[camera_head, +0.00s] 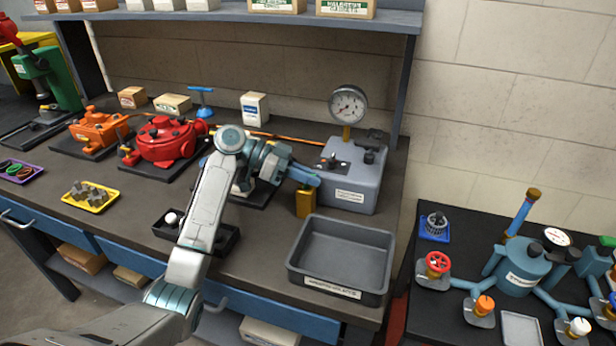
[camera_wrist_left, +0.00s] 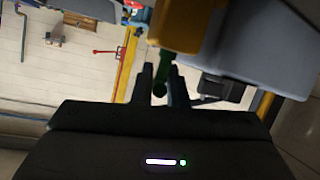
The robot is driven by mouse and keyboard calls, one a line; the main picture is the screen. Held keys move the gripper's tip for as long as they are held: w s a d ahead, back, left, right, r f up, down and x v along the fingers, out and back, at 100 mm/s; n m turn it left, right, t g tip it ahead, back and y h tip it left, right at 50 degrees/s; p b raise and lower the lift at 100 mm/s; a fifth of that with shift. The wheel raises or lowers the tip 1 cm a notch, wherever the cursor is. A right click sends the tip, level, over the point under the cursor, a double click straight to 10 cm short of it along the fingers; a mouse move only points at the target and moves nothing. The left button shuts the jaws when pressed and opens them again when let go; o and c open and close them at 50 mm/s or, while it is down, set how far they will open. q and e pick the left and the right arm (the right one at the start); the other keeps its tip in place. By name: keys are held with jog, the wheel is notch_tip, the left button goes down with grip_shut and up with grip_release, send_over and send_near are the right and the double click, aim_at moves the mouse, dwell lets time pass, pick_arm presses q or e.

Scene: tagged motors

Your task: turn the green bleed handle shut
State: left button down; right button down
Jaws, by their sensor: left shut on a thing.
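The green bleed handle (camera_wrist_left: 160,88) shows in the left wrist view as a short green stem with a rounded end, between the two fingers of my left gripper (camera_wrist_left: 161,72). It sticks out from a yellow block (camera_wrist_left: 180,25). In the head view the yellow block (camera_head: 305,204) stands at the left side of the grey gauge box (camera_head: 350,188), and my left gripper (camera_head: 312,180) reaches it from the left. The gripper is shut on the handle. The handle is hidden in the head view. My right gripper is in neither view.
A dial gauge (camera_head: 348,104) rises from the grey box. An empty grey tray (camera_head: 342,283) stands in front of it. A small black tray (camera_head: 170,232) lies under my left arm. A red motor (camera_head: 165,142) stands left of the gripper. A second table (camera_head: 425,300) stands right.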

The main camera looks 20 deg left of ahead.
pick_arm(q)
jog(key=c, duration=1.5)
grip_release()
jog(key=shift+s, duration=0.1)
